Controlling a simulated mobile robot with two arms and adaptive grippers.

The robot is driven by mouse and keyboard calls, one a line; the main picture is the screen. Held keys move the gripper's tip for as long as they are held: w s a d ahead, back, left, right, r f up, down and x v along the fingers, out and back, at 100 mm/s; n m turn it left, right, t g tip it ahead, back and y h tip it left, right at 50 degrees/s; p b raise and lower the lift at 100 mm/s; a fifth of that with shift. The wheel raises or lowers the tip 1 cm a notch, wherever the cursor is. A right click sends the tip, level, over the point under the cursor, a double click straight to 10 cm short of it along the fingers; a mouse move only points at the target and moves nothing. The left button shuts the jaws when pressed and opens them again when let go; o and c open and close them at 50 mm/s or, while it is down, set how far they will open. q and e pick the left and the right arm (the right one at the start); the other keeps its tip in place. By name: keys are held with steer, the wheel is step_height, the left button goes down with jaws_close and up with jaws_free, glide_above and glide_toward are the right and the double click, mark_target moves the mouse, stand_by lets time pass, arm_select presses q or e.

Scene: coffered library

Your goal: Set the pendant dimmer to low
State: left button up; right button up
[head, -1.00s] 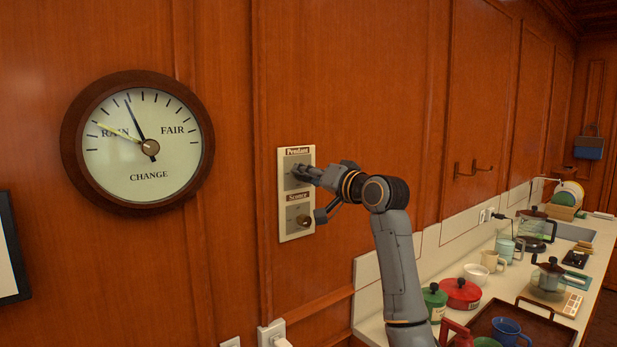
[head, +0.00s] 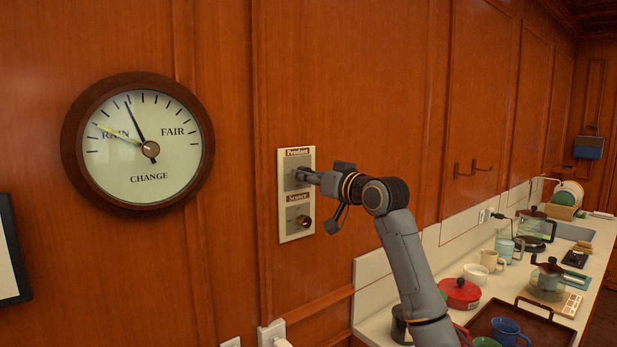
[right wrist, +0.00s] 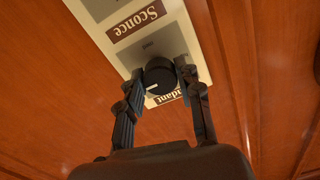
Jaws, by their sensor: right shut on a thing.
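The pendant dimmer is the upper control on a pale wall plate (head: 283,215), under the label "Pendant" (head: 297,153). Its dark round knob (right wrist: 159,75) shows in the right wrist view, with a white mark on its lower left side in that picture. My right gripper (head: 303,175) is shut on this knob, with one finger on each side in the right wrist view (right wrist: 160,84). In the head view the fingers mostly hide the knob. The dial lettering is too small and covered to read. My left gripper is in neither view.
The sconce knob (head: 303,222) sits just below on the same plate. A round barometer-like dial (head: 138,143) hangs to the left. A counter at right holds a tray (head: 552,338), a red pot (head: 460,293) and several mugs. Wall hooks (head: 473,168) stick out right of the plate.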

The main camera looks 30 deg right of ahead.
steer(key=shift+w+f, duration=0.1)
steer(key=shift+f, duration=0.1)
steer(key=o, duration=1.2)
steer(key=shift+r, duration=0.1)
steer(key=shift+c, duration=0.2)
steer(key=s, duration=1.2)
steer(key=shift+d, duration=0.45)
